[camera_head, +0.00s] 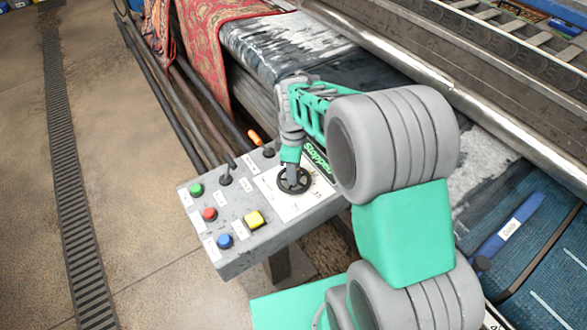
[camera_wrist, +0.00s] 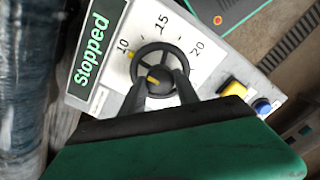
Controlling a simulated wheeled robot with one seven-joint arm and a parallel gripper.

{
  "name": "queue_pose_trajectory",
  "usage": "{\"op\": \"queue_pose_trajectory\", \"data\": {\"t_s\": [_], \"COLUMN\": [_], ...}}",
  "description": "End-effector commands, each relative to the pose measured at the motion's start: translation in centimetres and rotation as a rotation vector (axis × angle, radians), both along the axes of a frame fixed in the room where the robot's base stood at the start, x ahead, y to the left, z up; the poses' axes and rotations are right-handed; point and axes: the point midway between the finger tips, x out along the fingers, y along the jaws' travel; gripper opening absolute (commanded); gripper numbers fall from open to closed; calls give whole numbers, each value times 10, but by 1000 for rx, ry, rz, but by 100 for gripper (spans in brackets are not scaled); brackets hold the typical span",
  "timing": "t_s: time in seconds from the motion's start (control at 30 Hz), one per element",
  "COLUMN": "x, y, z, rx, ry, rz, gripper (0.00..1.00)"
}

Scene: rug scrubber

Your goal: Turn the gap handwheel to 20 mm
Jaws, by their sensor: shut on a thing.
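The gap handwheel (camera_wrist: 157,45) is a small black spoked wheel on a white scale plate marked 10, 15 and 20 in the wrist view. A yellow mark sits at its rim beside the 10, and another yellow piece shows near its hub. The wheel also shows on the grey control panel in the head view (camera_head: 305,186). My gripper (camera_wrist: 160,83) is shut on the handwheel, with one dark finger on either side. In the head view my gripper (camera_head: 291,178) points down onto the wheel. The fingers hide part of the wheel's near side.
The panel (camera_head: 240,254) has a green button (camera_head: 196,190), a red button (camera_head: 210,214), a blue button (camera_head: 225,241), a yellow button (camera_head: 254,219) and black levers. A green display (camera_wrist: 92,50) reads "Stopped". Rugs and machine rollers lie behind; open floor is at left.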

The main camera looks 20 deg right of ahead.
Motion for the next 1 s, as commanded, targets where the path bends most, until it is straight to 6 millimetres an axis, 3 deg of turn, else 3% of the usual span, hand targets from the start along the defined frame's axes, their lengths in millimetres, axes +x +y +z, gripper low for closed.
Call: {"op": "queue_pose_trajectory", "data": {"t_s": [0.47, 1.0], "x": [0, 0], "y": [0, 0], "z": [0, 0], "rx": [0, 0], "ry": [1, 0], "rz": [-160, -654], "gripper": [0, 0]}}
